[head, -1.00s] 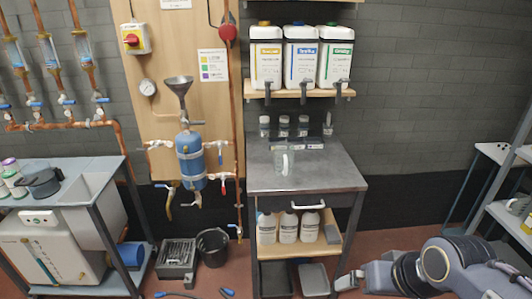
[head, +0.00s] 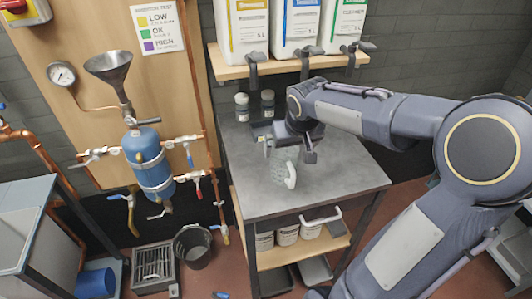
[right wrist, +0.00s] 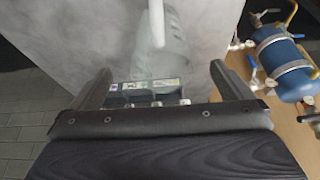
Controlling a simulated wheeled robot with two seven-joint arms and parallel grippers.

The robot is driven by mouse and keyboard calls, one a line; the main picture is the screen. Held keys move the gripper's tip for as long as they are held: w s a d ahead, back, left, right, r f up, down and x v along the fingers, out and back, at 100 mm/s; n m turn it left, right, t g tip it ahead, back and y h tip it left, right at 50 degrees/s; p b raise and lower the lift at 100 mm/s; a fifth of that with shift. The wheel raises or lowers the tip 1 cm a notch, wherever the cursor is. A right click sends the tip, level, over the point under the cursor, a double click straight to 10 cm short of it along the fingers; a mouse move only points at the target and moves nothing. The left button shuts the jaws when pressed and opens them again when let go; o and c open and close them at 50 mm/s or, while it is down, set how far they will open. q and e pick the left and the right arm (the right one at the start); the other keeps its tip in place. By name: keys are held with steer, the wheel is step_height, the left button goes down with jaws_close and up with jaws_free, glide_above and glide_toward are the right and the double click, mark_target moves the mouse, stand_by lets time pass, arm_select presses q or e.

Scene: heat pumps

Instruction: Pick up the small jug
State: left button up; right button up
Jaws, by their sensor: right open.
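The small jug (head: 279,174) is clear, with a white handle, and stands on the grey bench top (head: 345,178). My right gripper (head: 289,152) is open and empty, just behind and above the jug in the head view. My left gripper is not in view.
Small bottles (head: 267,103) stand at the back of the bench. A shelf (head: 285,63) with large white canisters and black taps hangs above. A blue tank (head: 149,160) with pipes and valves is on the left board. The bench's front right is clear.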

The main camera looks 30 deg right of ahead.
mark_target(285, 156)
steer(key=x, duration=0.7)
steer(key=shift+w+d+f+p, duration=0.15)
steer(key=shift+w+p, duration=0.15)
steer(key=shift+w, duration=0.25)
steer(key=c, duration=1.1)
